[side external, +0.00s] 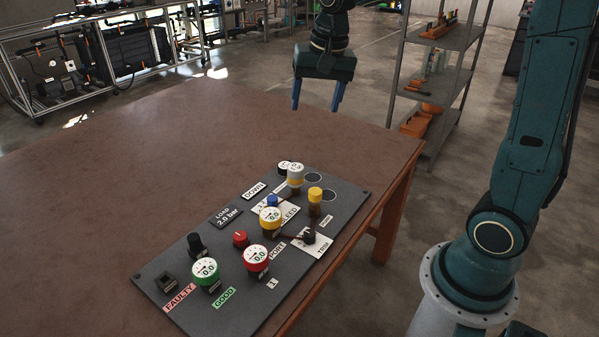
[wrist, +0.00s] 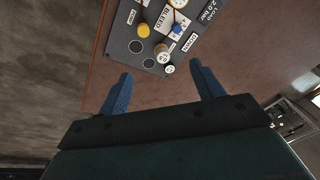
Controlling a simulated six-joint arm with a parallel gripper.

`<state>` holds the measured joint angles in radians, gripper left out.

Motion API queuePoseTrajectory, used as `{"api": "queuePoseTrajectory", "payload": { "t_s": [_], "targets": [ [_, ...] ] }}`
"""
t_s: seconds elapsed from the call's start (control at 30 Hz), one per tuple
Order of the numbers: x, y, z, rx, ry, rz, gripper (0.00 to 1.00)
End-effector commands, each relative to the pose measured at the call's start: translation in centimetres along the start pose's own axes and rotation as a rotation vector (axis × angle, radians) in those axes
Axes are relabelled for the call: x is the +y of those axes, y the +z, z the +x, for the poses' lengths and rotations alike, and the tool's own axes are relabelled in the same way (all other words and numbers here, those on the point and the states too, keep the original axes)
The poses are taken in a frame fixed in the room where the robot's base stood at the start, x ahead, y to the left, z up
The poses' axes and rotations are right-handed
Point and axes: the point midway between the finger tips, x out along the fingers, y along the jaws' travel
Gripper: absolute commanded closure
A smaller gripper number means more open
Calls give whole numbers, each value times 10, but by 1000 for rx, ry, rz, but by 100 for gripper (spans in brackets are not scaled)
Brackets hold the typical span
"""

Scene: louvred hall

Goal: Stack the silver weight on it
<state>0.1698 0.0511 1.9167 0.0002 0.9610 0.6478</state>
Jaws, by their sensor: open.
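My gripper (side external: 316,110) is open and empty, raised near the far right edge of the table. In the wrist view, its blue fingers (wrist: 161,72) stand wide apart with the panel beyond them. A pale silver-grey cylinder (side external: 295,172) with a yellowish band below its top stands at the panel's far end; it also shows in the wrist view (wrist: 161,50). It appears to be the silver weight, though its lower part is hard to make out. A yellow-topped piece (side external: 315,194) on a brown post stands nearby, also visible in the wrist view (wrist: 143,30). My gripper touches neither.
The dark panel (side external: 232,217) carries several gauges, knobs and labels. A black-rimmed dial (side external: 283,168) is close to the silver cylinder. Two dark circles mark the panel's far end. The brown table (side external: 150,150) is clear behind it. A shelf rack (side external: 436,70) stands beyond.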

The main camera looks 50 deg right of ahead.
Motion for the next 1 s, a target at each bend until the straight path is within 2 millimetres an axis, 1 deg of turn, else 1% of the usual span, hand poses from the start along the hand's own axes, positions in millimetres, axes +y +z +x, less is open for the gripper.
{"api": "queuePoseTrajectory", "payload": {
  "t_s": [0.03,0.2,0.43,0.63,0.8,0.9,1.0],
  "targets": [
    [4,11,-10,13,-12,-40,34],
    [17,45,-32,51,-45,-183,34],
    [40,90,-53,108,-84,-375,34],
    [63,129,-61,160,-113,-540,34],
    [82,158,-60,206,-133,-673,34],
    [91,170,-58,227,-141,-733,34],
    [97,178,-56,242,-146,-775,34]
  ]
}}
